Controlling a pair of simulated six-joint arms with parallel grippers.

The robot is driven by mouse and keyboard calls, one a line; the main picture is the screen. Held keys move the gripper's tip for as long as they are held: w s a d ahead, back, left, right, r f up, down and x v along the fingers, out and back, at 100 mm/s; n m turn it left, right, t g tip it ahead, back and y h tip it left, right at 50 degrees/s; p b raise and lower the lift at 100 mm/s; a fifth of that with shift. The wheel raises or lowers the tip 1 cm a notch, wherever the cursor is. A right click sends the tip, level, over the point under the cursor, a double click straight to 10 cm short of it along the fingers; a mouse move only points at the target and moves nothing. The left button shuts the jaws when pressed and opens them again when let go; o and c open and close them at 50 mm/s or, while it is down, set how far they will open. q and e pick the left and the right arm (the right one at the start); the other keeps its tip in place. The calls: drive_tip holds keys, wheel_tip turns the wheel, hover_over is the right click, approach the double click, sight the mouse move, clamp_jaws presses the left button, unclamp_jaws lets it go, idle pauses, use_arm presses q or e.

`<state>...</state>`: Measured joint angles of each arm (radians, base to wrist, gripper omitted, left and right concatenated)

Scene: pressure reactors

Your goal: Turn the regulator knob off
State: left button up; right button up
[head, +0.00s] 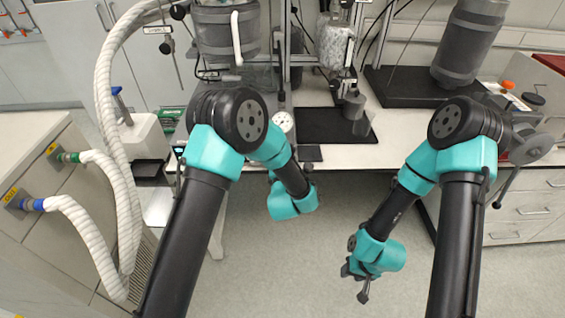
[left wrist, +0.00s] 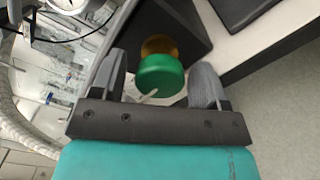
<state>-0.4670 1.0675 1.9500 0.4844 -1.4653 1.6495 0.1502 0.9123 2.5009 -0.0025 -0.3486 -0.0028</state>
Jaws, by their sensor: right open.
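A green round knob (left wrist: 160,76) with a brass-coloured part behind it shows in the left wrist view; I take it as the regulator knob. My left gripper (left wrist: 160,70) is open, with one finger on each side of the knob and visible gaps between. A thin pale pointer or rod shows at the knob's lower edge. I cannot make out the knob in the head view, where my left arm covers that area. My right gripper (head: 362,287) hangs low over the floor, open and empty.
A white dial gauge (head: 283,121) stands at the bench edge behind my left arm. The white bench (head: 345,157) bears a black mat (head: 330,122) and grey vessels. White ribbed hoses (head: 110,190) run down the left side. The floor in front is clear.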

use_arm(q)
drive_tip(key=shift+o, duration=0.2)
drive_tip(key=shift+s, duration=0.1)
drive_tip(key=s, duration=1.7)
drive_tip(key=shift+s+d, duration=0.15)
drive_tip(key=a+f+m+g+h, duration=0.2)
drive_tip(key=a+f+m+g, duration=0.65)
drive_tip(key=a+f, duration=0.35)
drive_tip(key=s+a+f+m+g+h, duration=0.2)
drive_tip(key=s+a+f+m+g, duration=0.6)
drive_tip(key=s+a+m, duration=0.2)
drive_tip(key=s+m, duration=0.2)
drive_tip(key=m, duration=0.1)
drive_tip(key=shift+s+a+f+g, duration=0.2)
drive_tip(key=shift+s+a+g, duration=0.15)
drive_tip(key=shift+s+a, duration=0.05)
